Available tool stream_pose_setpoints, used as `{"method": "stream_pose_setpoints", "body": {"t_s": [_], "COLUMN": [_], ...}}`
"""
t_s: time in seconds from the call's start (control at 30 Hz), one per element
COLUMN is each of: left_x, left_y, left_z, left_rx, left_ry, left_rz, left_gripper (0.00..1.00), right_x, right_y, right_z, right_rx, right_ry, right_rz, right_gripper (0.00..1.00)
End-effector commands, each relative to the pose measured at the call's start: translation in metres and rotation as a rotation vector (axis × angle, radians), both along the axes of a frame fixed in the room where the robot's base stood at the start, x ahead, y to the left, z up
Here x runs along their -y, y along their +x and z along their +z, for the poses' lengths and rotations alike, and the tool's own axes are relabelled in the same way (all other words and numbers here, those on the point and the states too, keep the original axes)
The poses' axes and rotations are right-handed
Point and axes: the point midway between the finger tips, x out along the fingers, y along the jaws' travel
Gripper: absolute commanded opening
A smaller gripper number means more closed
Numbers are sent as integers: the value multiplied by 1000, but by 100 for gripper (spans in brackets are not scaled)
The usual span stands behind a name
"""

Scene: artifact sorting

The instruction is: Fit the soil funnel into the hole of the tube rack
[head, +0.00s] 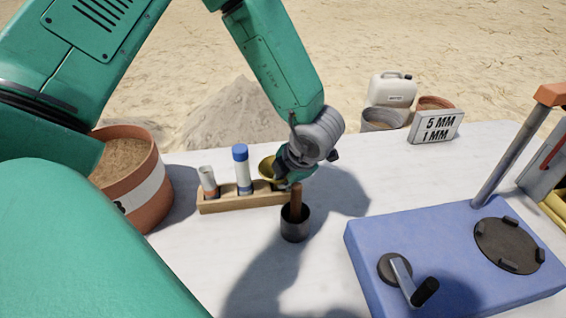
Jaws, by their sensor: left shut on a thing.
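The wooden tube rack (240,202) lies on the white table, left of the middle. A tube with a white top (207,181) and a blue-capped tube (242,168) stand upright in its left and middle parts. The yellow soil funnel (267,169) is at the rack's right end, its mouth tilted toward the left. My left gripper (284,166) is shut on the funnel from the right side, and its fingers hide part of it. The funnel's lower end and the rack hole are hidden or too small to tell, so I cannot tell whether they touch. My right gripper is not in view.
A dark cup (295,228) with a brown handle (296,200) stands just in front of the gripper. A soil bucket (140,188) is at left. A blue machine (380,262) with a crank fills the right front. A sign (436,127) stands at the back.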

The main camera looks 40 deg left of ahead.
Motion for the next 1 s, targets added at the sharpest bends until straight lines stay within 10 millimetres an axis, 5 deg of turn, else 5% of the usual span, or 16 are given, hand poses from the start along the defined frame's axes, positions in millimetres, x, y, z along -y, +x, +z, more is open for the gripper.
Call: {"method": "stream_pose_setpoints", "body": {"t_s": [0.4, 0.5, 1.0], "left_x": [0, 0, 8], "left_y": [0, 0, 0], "left_z": [-11, -10, 5], "left_rx": [0, 0, 2], "left_ry": [0, 0, -2], "left_rz": [1, 1, -1], "left_gripper": [0, 31, 31], "right_x": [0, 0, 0], "right_y": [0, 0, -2], "right_z": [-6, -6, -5], "right_rx": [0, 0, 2], "right_ry": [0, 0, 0], "right_rz": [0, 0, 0], "right_gripper": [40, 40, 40]}}
